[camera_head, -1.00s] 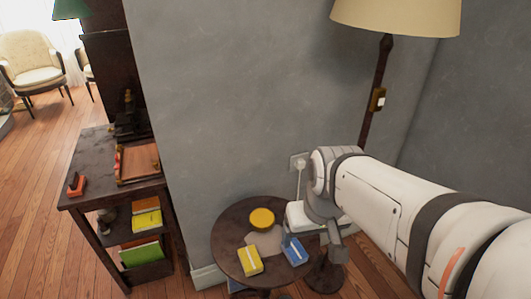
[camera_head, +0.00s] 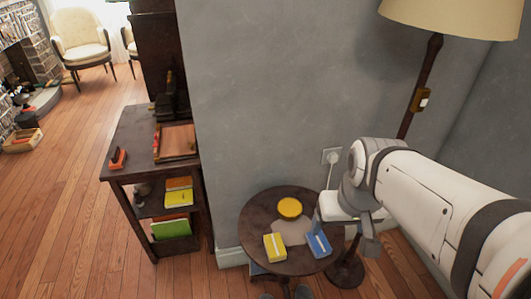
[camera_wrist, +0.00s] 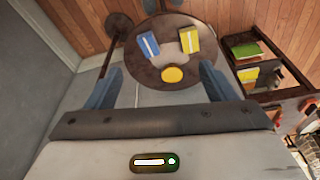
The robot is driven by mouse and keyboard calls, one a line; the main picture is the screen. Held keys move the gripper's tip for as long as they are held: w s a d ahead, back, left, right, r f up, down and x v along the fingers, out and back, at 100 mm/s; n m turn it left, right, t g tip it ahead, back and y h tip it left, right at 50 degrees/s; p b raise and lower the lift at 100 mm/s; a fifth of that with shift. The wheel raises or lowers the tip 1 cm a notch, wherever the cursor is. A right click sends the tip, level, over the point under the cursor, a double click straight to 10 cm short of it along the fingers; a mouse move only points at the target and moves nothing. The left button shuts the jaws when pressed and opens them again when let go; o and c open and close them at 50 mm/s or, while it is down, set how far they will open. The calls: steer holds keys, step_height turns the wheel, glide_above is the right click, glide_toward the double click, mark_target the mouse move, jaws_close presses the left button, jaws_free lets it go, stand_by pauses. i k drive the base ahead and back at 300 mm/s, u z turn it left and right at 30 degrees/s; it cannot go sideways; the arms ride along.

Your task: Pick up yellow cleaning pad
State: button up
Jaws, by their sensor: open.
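A flat yellow rectangular pad (camera_head: 275,247) with a pale stripe lies on a small round dark table (camera_head: 255,212), near its front edge. In the wrist view the yellow pad (camera_wrist: 190,41) lies on the far part of the tabletop. A similar blue pad (camera_head: 319,245) lies beside it. A round yellow disc (camera_head: 290,207) lies behind them; it shows nearer in the wrist view (camera_wrist: 173,75). My gripper (camera_wrist: 160,78) is open and empty, its two fingers spread apart. In the head view it hangs over the table's right side, apart from the yellow pad.
A floor lamp (camera_head: 423,75) stands at the right, and the grey wall (camera_head: 275,100) rises behind the table. A dark shelf unit (camera_head: 130,150) with a yellow book (camera_head: 179,199) and a green one (camera_head: 171,229) stands left. Wooden floor (camera_head: 70,200) is open farther left.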

mark_target(275, 250)
steer(key=u, duration=0.1)
steer(key=k, duration=0.5)
steer(key=z, duration=1.55)
steer(key=k, duration=0.55)
steer(key=u, duration=1.4)
steer(key=i, duration=1)
steer(key=u, duration=0.05)
